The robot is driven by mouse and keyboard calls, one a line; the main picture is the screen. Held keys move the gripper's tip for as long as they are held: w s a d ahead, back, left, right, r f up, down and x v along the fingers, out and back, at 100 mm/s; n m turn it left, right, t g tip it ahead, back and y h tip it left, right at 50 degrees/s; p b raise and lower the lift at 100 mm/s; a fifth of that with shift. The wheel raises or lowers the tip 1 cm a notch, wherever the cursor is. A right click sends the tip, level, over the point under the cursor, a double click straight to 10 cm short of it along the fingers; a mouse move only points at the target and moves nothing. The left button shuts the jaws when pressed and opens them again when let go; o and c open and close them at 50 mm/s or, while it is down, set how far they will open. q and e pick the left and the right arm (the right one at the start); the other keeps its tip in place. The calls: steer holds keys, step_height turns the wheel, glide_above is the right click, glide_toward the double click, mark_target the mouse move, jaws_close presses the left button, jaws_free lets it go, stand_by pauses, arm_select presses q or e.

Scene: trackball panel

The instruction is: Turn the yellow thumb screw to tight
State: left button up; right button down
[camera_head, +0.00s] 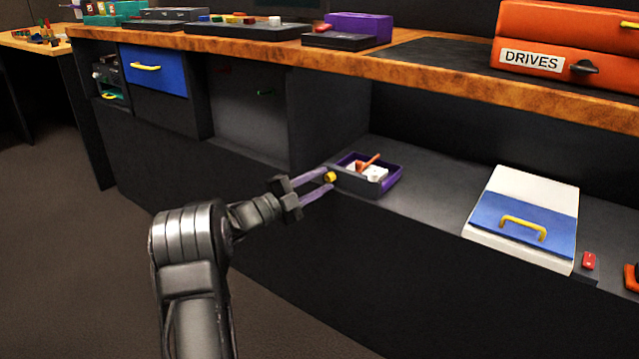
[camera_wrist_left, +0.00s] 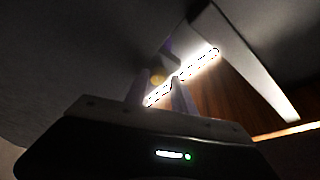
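The yellow thumb screw (camera_head: 331,177) is on the front of a small dark and purple box (camera_head: 347,181) on the lower shelf. My left gripper (camera_head: 329,179) reaches in from the left, and its two pale purple fingers lie above and below the screw. The fingers stand apart, wider than the screw, and contact is not clear. In the left wrist view the screw is a blurred yellowish spot (camera_wrist_left: 157,75) near the fingertips, partly washed out by glare. My right gripper is not in view.
The box holds white pieces and an orange-brown stick (camera_head: 369,160). The wooden worktop (camera_head: 440,83) overhangs the shelf. A white case with a blue panel (camera_head: 520,222) stands to the right, with a red item (camera_head: 588,261) beside it. The shelf between box and case is clear.

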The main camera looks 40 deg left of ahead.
arm_select(q)
steer(key=shift+o, duration=0.2)
steer(key=shift+d+f, duration=0.15)
steer(key=shift+f, duration=0.2)
